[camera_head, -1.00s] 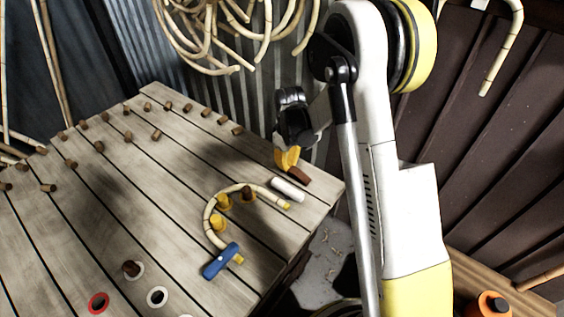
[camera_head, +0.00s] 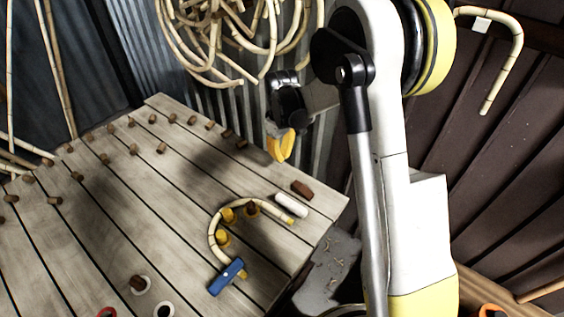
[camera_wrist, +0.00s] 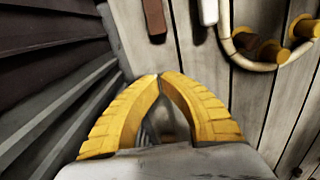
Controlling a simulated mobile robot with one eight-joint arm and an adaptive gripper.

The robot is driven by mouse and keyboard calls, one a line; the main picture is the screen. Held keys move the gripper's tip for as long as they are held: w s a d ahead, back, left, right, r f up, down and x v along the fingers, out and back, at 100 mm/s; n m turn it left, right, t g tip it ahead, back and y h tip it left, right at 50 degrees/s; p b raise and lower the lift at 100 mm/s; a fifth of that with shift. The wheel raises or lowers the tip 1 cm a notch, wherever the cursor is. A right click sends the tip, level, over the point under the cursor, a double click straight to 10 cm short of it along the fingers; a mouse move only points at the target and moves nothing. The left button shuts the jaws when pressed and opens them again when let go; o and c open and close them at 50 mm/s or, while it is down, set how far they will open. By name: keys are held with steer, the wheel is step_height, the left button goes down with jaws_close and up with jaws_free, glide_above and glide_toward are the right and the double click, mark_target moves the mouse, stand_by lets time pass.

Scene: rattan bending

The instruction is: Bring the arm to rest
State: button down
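My gripper (camera_head: 280,147) is raised at the far right edge of the wooden bench (camera_head: 185,205), against the corrugated wall. In the wrist view its two yellow fingers (camera_wrist: 160,77) curve together with their tips meeting, and nothing shows between them. A bent rattan cane (camera_head: 213,226) lies in a hook shape around yellow pegs (camera_head: 223,238) on the bench. A blue clamp-like piece (camera_head: 227,276) sits across one end of it. A white cylinder (camera_head: 291,205) and a brown block (camera_head: 302,188) lie near the cane's other end, apart from my gripper.
Several short wooden pegs (camera_head: 161,148) stand across the bench. Rattan coils (camera_head: 240,45) hang on the wall behind, and a bent cane (camera_head: 517,45) hangs at the right. An orange object (camera_head: 492,311) is cut off at the bottom right.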

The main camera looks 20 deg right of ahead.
steer(key=s+a+r+m+t, duration=0.1)
steer(key=s+r+m+t, duration=0.1)
steer(key=s+r, duration=0.5)
steer(key=s+r+m+t, duration=0.1)
steer(key=s+r, duration=0.4)
steer(key=r, duration=0.5)
steer(key=s+a+r+m+t, duration=0.1)
steer(key=s+m+t, duration=0.2)
steer(key=s, duration=1)
steer(key=shift+r+t, duration=0.3)
steer(key=shift+t, duration=0.3)
